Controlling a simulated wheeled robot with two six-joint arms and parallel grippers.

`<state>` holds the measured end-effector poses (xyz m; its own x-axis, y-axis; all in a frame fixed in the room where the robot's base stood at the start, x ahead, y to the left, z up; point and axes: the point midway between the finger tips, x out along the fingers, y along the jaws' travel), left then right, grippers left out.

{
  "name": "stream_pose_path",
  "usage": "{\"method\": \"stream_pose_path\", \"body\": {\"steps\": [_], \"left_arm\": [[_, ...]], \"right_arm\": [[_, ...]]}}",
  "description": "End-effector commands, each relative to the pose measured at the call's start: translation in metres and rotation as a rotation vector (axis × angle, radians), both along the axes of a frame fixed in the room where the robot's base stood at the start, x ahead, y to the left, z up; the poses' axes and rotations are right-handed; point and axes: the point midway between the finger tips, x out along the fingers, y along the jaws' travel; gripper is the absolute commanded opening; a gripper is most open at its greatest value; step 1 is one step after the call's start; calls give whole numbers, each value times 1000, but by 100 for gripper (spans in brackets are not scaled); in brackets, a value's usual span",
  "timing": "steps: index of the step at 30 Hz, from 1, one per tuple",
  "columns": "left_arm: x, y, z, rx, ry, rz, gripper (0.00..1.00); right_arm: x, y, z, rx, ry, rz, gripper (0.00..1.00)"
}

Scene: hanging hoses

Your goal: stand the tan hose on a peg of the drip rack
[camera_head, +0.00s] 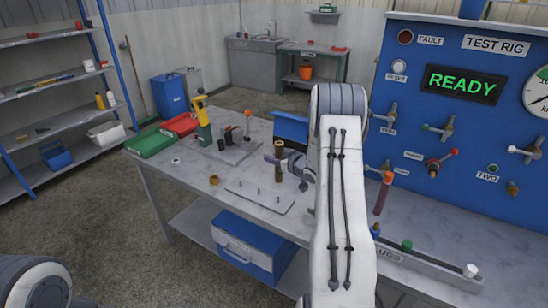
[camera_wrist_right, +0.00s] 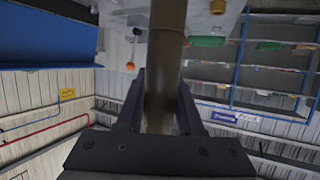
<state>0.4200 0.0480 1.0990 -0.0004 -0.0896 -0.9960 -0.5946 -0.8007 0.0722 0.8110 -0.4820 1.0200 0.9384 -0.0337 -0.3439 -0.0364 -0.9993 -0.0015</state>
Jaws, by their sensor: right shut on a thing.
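The tan hose (camera_head: 278,149) is a short brown tube, held roughly upright in my right gripper (camera_head: 290,165). In the right wrist view the hose (camera_wrist_right: 166,60) runs between the two dark fingers of the gripper (camera_wrist_right: 160,95), which are shut on it. The drip rack (camera_head: 244,192) is a flat grey plate with a few thin upright pegs, lying on the bench. In the head view the hose's lower end shows above the plate's back right part; the gap to the pegs cannot be told. My left gripper is out of view.
The blue test rig (camera_head: 455,130) stands at right, with a red-brown hose (camera_head: 382,197) and a plug strip (camera_head: 430,262).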

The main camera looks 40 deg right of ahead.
Motion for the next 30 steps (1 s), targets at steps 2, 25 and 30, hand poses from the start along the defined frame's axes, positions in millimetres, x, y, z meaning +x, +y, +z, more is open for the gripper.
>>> {"method": "stream_pose_path", "body": {"steps": [2, 25, 30], "left_arm": [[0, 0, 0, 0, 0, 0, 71], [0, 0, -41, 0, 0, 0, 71], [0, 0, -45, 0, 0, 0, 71]], "right_arm": [[0, 0, 1, -1, -1, 0, 0], [-2, 1, -52, -3, 0, -4, 0], [-2, 0, -58, -4, -1, -4, 0]]}}
